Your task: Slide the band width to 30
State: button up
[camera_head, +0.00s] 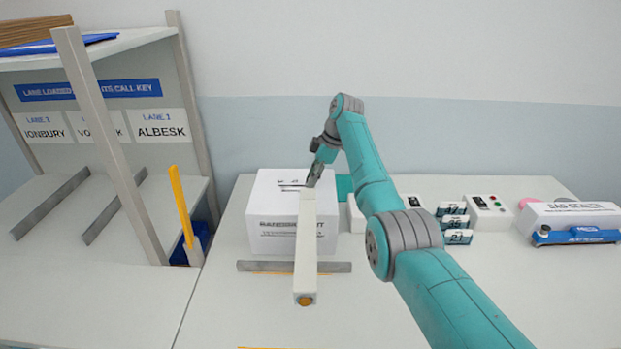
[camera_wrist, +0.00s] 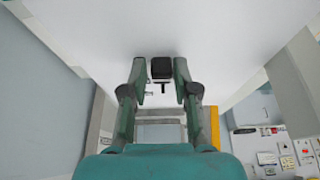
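The band width slider is a small black knob (camera_wrist: 161,67) with a short dark pointer below it, on a white face in the wrist view. My gripper (camera_wrist: 161,72) has its two fingers apart, one on either side of the knob, with narrow gaps showing. Small printed marks show by the left finger, too small to read. In the head view a white box (camera_head: 262,215) with lettering on its front stands on the bench. My gripper (camera_head: 312,182) is at the box's top right. The knob is hidden there.
A pale bar (camera_head: 306,245) with an orange end reaches forward past the box, close to my gripper. A metal rail (camera_head: 335,267) lies before the box. Numbered blocks (camera_head: 456,223) and a bag sealer (camera_head: 570,220) stand right. A lane shelf (camera_head: 90,50) stands left.

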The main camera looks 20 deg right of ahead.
jog(key=shift+o, duration=0.8)
jog(key=shift+d, duration=0.15)
jog(key=v, duration=1.2)
jog(key=shift+f, duration=0.1)
